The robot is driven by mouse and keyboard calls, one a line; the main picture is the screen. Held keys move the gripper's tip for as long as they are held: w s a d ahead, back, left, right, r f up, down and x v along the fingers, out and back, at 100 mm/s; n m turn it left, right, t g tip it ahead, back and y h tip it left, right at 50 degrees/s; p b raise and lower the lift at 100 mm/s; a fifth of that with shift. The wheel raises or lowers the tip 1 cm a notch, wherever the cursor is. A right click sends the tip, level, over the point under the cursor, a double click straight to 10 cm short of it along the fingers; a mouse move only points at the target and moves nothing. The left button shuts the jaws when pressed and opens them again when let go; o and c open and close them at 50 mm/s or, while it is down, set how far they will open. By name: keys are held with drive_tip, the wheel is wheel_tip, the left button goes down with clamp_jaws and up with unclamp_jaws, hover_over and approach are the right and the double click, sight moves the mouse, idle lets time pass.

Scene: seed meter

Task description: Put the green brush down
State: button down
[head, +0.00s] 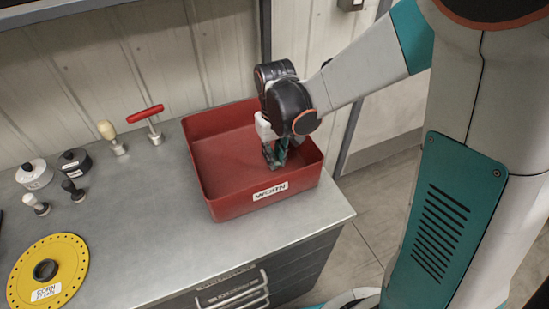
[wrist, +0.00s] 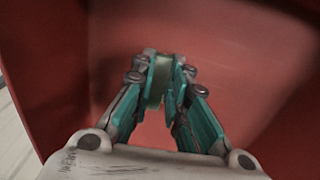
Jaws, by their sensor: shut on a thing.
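My gripper (head: 275,155) reaches down into the red bin labelled "WORN" (head: 268,192), near its right side. In the wrist view my gripper (wrist: 162,85) is shut on a pale green thing, the green brush (wrist: 156,84), inside the red bin (wrist: 235,50). Only a small part of the brush shows between the fingers; the rest is hidden. I cannot tell whether the brush touches the bin floor. In the head view the brush cannot be made out.
On the grey bench (head: 165,220) left of the bin lies a yellow disc labelled "CORN" (head: 65,258). Behind it stand a white round pot (head: 35,174), a black one (head: 74,161), small knobbed tools, a cream-handled tool (head: 110,136) and a red T-handle (head: 148,118). The bench front is clear.

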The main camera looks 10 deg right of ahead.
drive_tip(key=shift+f, duration=0.3)
drive_tip(key=shift+f, duration=0.2)
drive_tip(key=c, duration=1.6)
unclamp_jaws()
drive_tip(key=shift+o, duration=0.2)
drive_tip(key=shift+r, duration=0.2)
